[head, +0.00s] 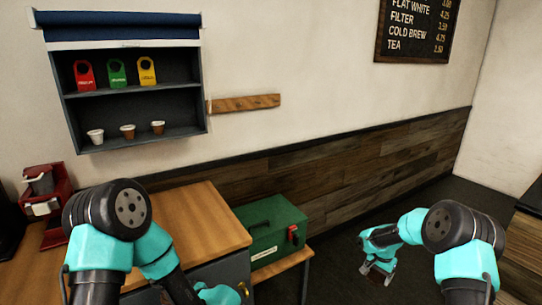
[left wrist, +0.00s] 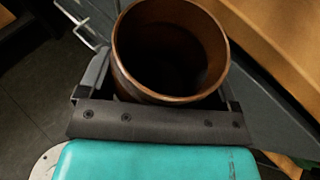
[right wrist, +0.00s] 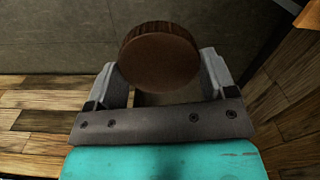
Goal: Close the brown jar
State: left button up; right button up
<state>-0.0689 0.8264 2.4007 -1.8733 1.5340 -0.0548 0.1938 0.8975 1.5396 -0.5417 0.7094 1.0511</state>
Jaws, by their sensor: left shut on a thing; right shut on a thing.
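The brown jar (left wrist: 126,70) is in the left wrist view, with its round mouth open and a dark inside. My left gripper (left wrist: 165,80) is shut around it, one finger on each side. In the head view my left fingers and the jar do not show. A round brown lid (right wrist: 160,62) with a ridged edge is in the right wrist view. My right gripper (right wrist: 160,80) is shut on it, holding it between the fingertips. In the head view my right gripper (head: 378,274) is low over the dark floor, well to the right of my left arm and apart from the jar.
A wooden-topped cabinet (head: 205,222) stands in front of my left arm. A green toolbox (head: 272,225) rests on a low wooden bench (head: 285,265). A wall shelf (head: 125,90) holds coloured tags and small cups. Open floor (head: 335,260) lies between the bench and my right gripper.

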pick_arm(q)
jog(key=w+d+f+m+t+h, duration=0.2)
jog(key=w+d+f+m+t, duration=0.1)
jog(key=d, duration=0.4)
jog(key=shift+w+f, duration=0.55)
jog(key=shift+f, duration=0.35)
pick_arm(e)
jog(key=s+a+f+n, duration=0.4)
jog(key=a, duration=0.5)
jog(key=s+a+f+n, duration=0.3)
jog(key=a+f+n, duration=0.1)
jog(key=a, duration=0.6)
jog(key=shift+s+f+n, duration=0.25)
jog(key=shift+s+n, duration=0.1)
jog(key=shift+n, duration=0.35)
pick_arm(q)
jog(key=shift+d, duration=0.15)
jog(key=w+d+f+m+t+h, duration=0.1)
jog(key=d+m+h, duration=0.3)
jog(key=d, duration=0.4)
jog(key=w+d+f+m+t+h, duration=0.1)
jog(key=d+m+t+h, duration=0.3)
jog(key=d, duration=0.4)
jog(key=shift+w+f, duration=0.3)
jog(key=shift+w, duration=0.05)
jog(key=shift+d, duration=0.1)
